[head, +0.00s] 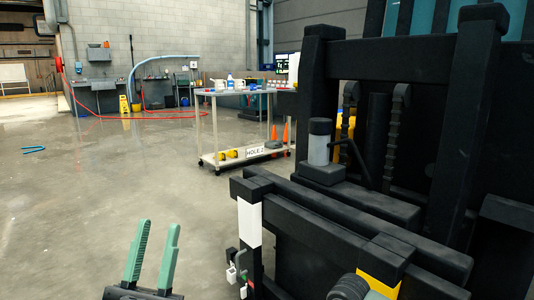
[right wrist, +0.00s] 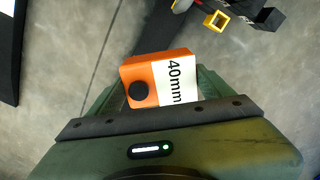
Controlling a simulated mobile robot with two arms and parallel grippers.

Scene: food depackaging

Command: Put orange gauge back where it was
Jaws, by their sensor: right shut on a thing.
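The orange gauge (right wrist: 150,68) shows in the right wrist view, a block with a black knob and a white label reading "40mm". My right gripper (right wrist: 150,88) is shut on it, with the block between its green fingers. The right gripper and the gauge do not show in the head view. My left gripper (head: 152,252) is at the bottom of the head view, its two green fingers apart with nothing between them. I cannot tell in these views where the gauge was before.
A black forklift-like machine (head: 330,215) fills the right of the head view, close by. A wheeled cart (head: 222,163) with bottles and a "HOLE 2" sign stands behind it. Sinks and a red hose (head: 150,108) are at the far wall. The floor (head: 90,200) at left is mostly clear.

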